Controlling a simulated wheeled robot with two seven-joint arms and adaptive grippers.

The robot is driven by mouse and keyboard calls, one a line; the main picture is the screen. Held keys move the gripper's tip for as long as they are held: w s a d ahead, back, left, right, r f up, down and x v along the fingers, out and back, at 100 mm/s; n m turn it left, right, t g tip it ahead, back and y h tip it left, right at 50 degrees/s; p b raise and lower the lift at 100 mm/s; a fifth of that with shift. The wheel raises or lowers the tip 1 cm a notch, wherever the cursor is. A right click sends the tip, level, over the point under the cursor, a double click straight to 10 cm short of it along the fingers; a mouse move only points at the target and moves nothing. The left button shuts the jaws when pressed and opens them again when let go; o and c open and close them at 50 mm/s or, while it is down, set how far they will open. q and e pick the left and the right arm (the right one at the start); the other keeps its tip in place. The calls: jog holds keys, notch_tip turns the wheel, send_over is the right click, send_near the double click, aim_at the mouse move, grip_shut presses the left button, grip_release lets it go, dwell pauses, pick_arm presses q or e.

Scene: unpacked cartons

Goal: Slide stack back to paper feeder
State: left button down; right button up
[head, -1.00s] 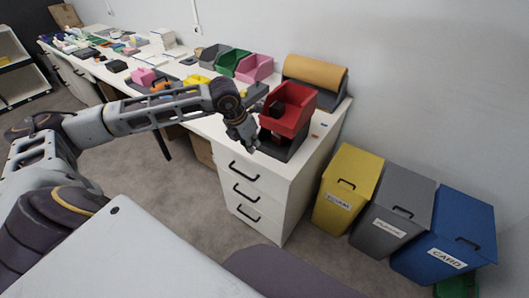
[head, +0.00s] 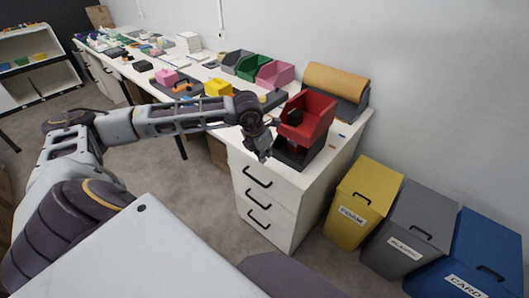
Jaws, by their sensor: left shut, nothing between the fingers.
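A stack stands on the right end of the white desk: a red open bin (head: 312,109) on top of a dark bin or base (head: 297,157). A small dark object sits inside the red bin. Behind the stack is the paper feeder, a brown paper roll (head: 337,79) in a dark grey holder. My left gripper (head: 263,157) points down, shut and empty, at the stack's front left, close to the dark base. I cannot tell whether it touches. A gap of desktop shows between the stack and the feeder. My right gripper is not in view.
Grey, green and pink bins (head: 273,74) line the wall left of the feeder. A yellow block (head: 217,88) lies near my left forearm. White drawers (head: 265,193) stand under the desk. Yellow, grey and blue waste bins (head: 361,203) stand on the floor at right.

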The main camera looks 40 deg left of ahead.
pick_arm(q)
jog(key=x, duration=0.4)
jog(key=w+x, duration=0.1)
jog(key=x, duration=0.3)
jog(key=shift+w+r, duration=0.25)
jog(key=shift+w+d, duration=0.15)
jog(key=shift+w, duration=1.05)
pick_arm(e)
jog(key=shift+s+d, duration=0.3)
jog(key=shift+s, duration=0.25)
